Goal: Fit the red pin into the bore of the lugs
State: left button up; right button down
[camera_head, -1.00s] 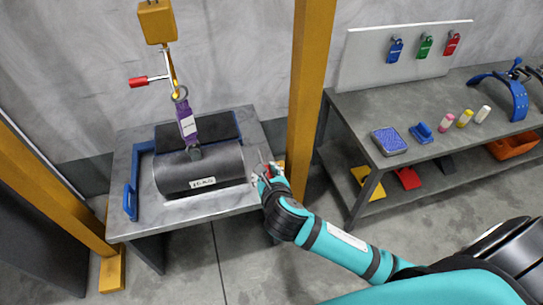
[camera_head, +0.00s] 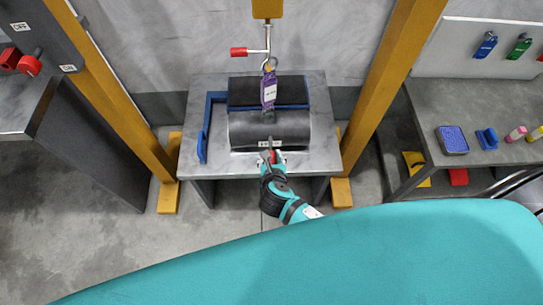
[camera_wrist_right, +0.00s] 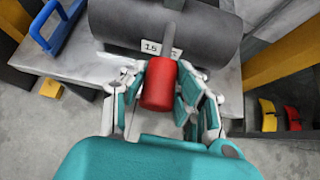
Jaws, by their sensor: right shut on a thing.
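My right gripper (camera_head: 271,160) is shut on the red pin, in front of the near barrel. In the right wrist view the red pin (camera_wrist_right: 159,86) shows a thick red handle between the fingers of the gripper (camera_wrist_right: 165,100). Its grey shank points away, over the label of the dark grey barrel (camera_wrist_right: 120,22). My left gripper is not in view.
Yellow posts (camera_head: 384,80) flank the table (camera_head: 325,145). A bench (camera_head: 465,110) with small items stands right.

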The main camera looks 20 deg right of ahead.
aim_at(270, 144)
jog(key=shift+r+p, duration=0.2)
jog(key=shift+p, duration=0.25)
jog(key=shift+w+d+f+p, duration=0.1)
jog(key=shift+w+d, duration=0.15)
jog(key=shift+w, duration=0.7)
jog(key=shift+w+d+f+p, duration=0.1)
jog(key=shift+w+d, duration=0.2)
jog(key=shift+w, duration=0.6)
jog(key=shift+w+d+p, duration=0.1)
jog(key=shift+w+d, duration=0.15)
jog(key=shift+w, duration=0.7)
jog(key=shift+p, duration=0.35)
jog(key=shift+p, duration=0.6)
jog(key=shift+w+d, duration=0.3)
jog(key=shift+w, duration=0.7)
jog(key=shift+w+d, duration=0.3)
jog(key=shift+w, duration=0.75)
jog(key=shift+w+d, duration=0.3)
jog(key=shift+w, duration=0.7)
jog(key=c, duration=0.9)
grip_release()
jog(key=shift+c, duration=0.2)
jog(key=shift+s, duration=0.1)
